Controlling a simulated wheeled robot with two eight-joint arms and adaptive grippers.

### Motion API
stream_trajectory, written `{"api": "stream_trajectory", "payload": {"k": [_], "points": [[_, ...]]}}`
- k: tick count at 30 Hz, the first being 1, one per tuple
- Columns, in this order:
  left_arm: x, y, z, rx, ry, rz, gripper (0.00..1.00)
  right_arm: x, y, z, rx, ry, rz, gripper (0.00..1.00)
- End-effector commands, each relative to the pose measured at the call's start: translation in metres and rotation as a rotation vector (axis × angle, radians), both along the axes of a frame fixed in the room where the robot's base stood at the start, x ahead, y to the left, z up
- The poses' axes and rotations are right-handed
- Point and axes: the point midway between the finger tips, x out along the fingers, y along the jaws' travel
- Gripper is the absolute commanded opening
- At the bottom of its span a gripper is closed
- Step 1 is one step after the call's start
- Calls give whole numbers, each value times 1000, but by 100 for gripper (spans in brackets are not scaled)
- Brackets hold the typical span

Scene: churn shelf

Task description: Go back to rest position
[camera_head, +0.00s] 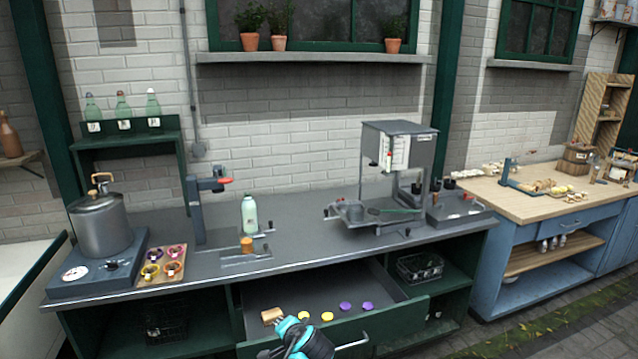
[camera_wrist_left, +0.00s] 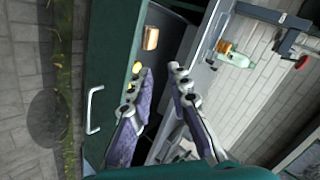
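My left gripper shows in the head view as a teal and black wrist (camera_head: 295,338) at the bottom, in front of the pulled-out drawer (camera_head: 400,318). In the left wrist view its two fingers (camera_wrist_left: 162,72) are apart, with nothing seen held between them. A cork (camera_wrist_left: 150,38) lies in the drawer beyond the fingertips; it also shows in the head view (camera_head: 271,315). The drawer handle (camera_wrist_left: 94,110) is left of the fingers in the wrist view. My right gripper is in neither view.
Yellow and purple caps (camera_head: 345,306) lie in the drawer. The dark worktop (camera_head: 310,235) above holds a metal pot (camera_head: 100,225), a green bottle (camera_head: 250,215) and a grey machine (camera_head: 410,145). A wooden-topped blue counter (camera_head: 530,205) stands at the right.

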Motion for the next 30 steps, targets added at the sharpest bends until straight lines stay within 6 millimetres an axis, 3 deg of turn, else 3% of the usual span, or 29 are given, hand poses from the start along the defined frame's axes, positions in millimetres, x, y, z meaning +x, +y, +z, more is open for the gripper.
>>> {"api": "stream_trajectory", "payload": {"k": [3,9,15,18,24,30], "points": [[-46,36,19,-127,35,72,18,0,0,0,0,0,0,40],[-128,74,32,-352,80,191,18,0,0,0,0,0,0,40],[-211,90,27,-579,104,306,18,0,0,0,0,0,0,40],[-242,91,20,-674,108,351,18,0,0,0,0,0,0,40],[-275,88,10,-788,109,403,18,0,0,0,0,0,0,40],[-280,87,8,-809,110,411,18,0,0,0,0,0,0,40]]}}
